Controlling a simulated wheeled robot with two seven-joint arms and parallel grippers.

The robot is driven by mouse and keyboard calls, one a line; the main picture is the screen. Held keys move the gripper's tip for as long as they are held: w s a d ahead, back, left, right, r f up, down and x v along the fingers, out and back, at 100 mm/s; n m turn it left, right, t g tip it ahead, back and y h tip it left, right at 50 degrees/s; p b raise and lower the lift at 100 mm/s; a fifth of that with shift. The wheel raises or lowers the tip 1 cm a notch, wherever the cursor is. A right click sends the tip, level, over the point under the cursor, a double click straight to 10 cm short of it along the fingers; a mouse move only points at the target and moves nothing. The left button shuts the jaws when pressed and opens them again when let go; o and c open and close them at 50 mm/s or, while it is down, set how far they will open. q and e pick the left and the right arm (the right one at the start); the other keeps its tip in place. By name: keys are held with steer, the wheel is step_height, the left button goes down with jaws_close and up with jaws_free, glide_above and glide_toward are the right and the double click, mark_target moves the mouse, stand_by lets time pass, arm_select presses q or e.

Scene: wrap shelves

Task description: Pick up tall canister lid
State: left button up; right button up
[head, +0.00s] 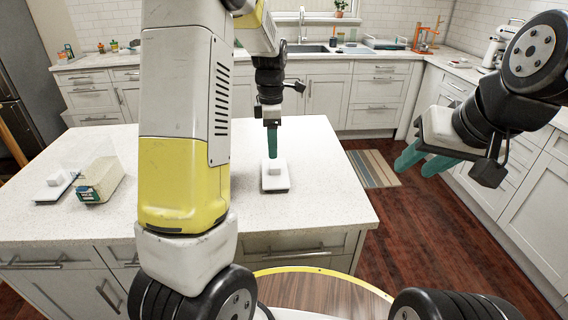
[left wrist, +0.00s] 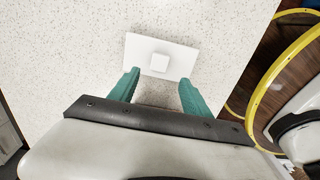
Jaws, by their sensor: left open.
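A white rectangular lid (head: 275,184) with a raised square knob lies flat on the island counter; it also shows in the left wrist view (left wrist: 181,58). My left gripper (head: 272,155) points down above this lid, its teal fingers open and empty. In the left wrist view the open fingertips (left wrist: 158,78) appear either side of the lid's near edge, with the knob beyond them and centred between them. I cannot tell the exact height of the fingers above the lid. My right gripper (head: 424,162) hangs over the floor to the right, open and empty.
A clear canister (head: 107,180) with pale contents and a green label stands at the left of the speckled counter (head: 330,203). Another white lid (head: 54,187) lies beside it. The counter around the lid below my gripper is clear.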

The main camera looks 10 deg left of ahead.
mark_target(275, 165)
arm_select(q)
steer(key=f, duration=0.7)
steer(key=shift+w+d+f, duration=0.1)
steer(key=shift+w+d, duration=0.15)
steer(key=shift+c, duration=0.5)
jaws_close()
